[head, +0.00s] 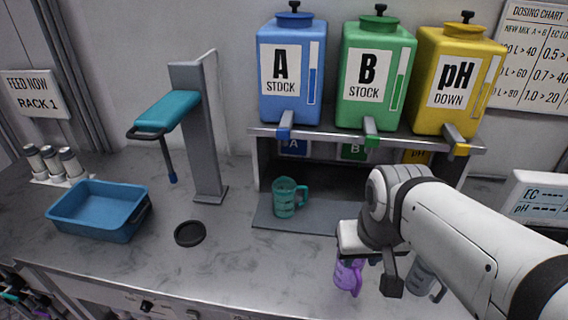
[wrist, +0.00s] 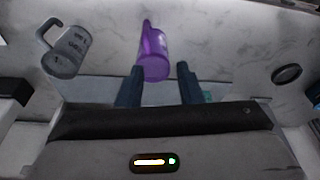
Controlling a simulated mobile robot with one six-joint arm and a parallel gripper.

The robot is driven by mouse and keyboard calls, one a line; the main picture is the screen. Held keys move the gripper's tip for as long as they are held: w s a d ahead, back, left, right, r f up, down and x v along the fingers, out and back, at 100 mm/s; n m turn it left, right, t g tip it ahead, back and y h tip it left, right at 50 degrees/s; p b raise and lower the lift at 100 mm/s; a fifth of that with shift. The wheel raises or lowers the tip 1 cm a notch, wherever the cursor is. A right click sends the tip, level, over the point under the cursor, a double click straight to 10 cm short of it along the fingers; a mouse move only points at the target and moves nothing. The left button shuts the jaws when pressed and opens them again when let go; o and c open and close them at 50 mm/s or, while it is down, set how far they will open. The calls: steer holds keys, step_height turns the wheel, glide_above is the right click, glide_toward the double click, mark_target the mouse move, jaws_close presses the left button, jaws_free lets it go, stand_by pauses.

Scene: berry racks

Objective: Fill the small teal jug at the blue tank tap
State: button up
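The small teal jug (head: 289,198) stands upright on the grey mat (head: 340,222), roughly below the tap (head: 285,131) of the blue tank (head: 291,70) marked A STOCK. Its fill level cannot be told. My gripper (wrist: 159,78) is open and empty, to the right of the teal jug and nearer the counter front. A purple jug (wrist: 153,55) shows between and beyond the fingertips, with gaps on both sides; in the head view it (head: 347,275) is partly hidden by my gripper. A bit of teal (wrist: 207,96) shows behind the right finger in the wrist view.
A grey jug (head: 421,279) stands right of the purple one, partly behind my arm. Green (head: 374,75) and yellow (head: 458,80) tanks share the shelf (head: 330,138). A black disc (head: 189,233), blue tub (head: 98,210) and grey stand with teal lever (head: 168,110) are left.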

jaws_close()
stand_by(0.8)
